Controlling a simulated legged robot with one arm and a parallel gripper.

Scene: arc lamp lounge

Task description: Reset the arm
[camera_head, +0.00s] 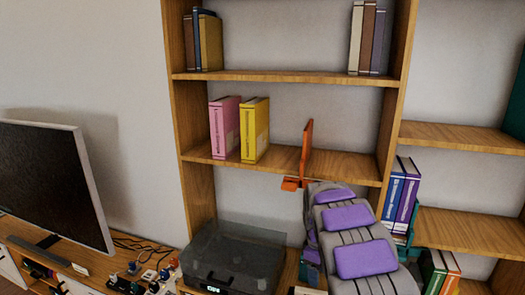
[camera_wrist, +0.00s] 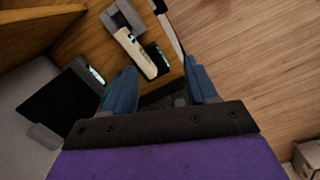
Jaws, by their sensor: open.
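My arm shows in the head view at the lower right, grey with purple pads, in front of the lower part of the bookcase. In that view its bulk hides most of the gripper. In the wrist view my gripper (camera_wrist: 161,86) shows two blue fingers spread apart, beyond a dark plate and a purple body. Nothing is held between the fingers. A dark surface lies behind them, and I cannot tell how far off it is.
A bookcase shelf (camera_head: 345,165) holds a pink book (camera_head: 224,128), a yellow book (camera_head: 255,130) and an orange bookend (camera_head: 306,150) close above my arm. A dark turntable (camera_head: 235,262) sits left of the arm, a television (camera_head: 50,180) farther left. Blue and purple books (camera_head: 398,195) stand right.

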